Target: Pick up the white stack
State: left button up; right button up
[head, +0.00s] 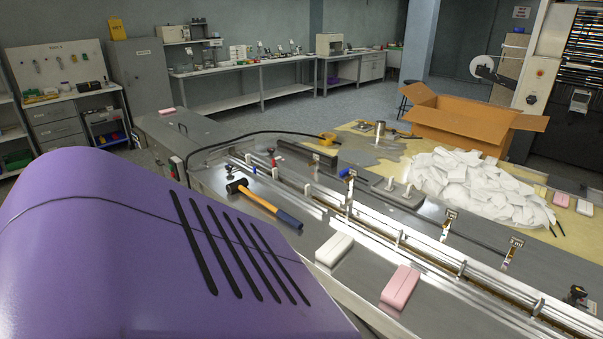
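The white stack (334,249) is a small pale block with a seam along its side. It lies flat on the grey metal top at the near side of the conveyor, in the lower middle of the head view. A similar pink stack (400,287) lies to its right and nearer, apart from it. Neither of my grippers shows in this view, and nothing touches the white stack.
A hammer (264,203) lies left of the white stack. The metal conveyor channel (399,237) runs behind both stacks. A large purple slotted shell (130,250) fills the lower left. Beyond are a white heap (480,187) and an open cardboard box (460,121).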

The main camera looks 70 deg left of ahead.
aim_at(330, 251)
jog(key=u, duration=1.85)
